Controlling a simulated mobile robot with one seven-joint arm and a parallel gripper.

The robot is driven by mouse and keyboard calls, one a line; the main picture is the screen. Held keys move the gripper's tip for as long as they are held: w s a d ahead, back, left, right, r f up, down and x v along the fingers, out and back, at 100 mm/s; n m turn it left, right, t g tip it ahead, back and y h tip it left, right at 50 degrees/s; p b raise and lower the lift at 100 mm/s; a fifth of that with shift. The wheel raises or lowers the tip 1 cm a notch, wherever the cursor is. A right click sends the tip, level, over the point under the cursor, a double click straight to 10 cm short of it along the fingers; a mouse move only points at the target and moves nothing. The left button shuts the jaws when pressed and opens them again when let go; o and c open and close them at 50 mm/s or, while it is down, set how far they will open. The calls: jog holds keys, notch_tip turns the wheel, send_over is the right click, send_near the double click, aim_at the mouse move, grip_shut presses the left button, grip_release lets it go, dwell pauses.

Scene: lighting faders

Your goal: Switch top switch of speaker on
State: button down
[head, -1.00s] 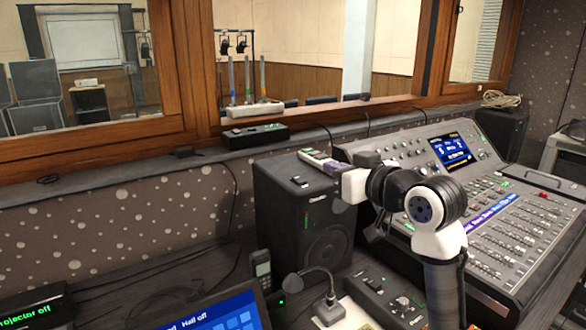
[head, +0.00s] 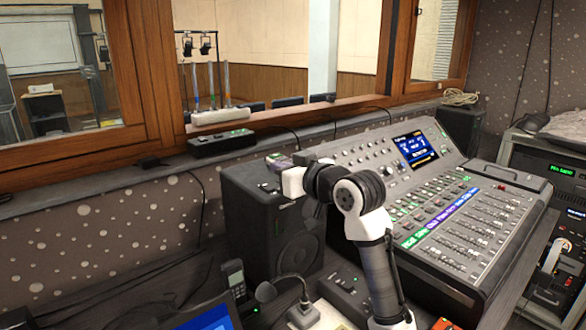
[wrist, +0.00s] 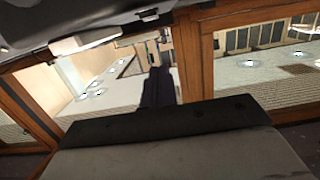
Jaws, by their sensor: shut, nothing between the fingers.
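The speaker (head: 245,225) is a black box left of the mixing desk in the head view.
The mixing desk (head: 450,215) stands right of the speaker. A gooseneck microphone (head: 303,314), a handset (head: 233,278) and a small control box (head: 345,290) lie in front.

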aim_at(271, 189)
jog(key=p+x, duration=0.1)
jog(key=x, duration=0.2)
jog(key=shift+w+a, duration=0.25)
notch_tip(271, 189, down, 3)
jog(key=shift+w+r, duration=0.1)
jog(key=shift+r, duration=0.05)
jog(key=shift+f, duration=0.65)
jog(key=shift+f, duration=0.1)
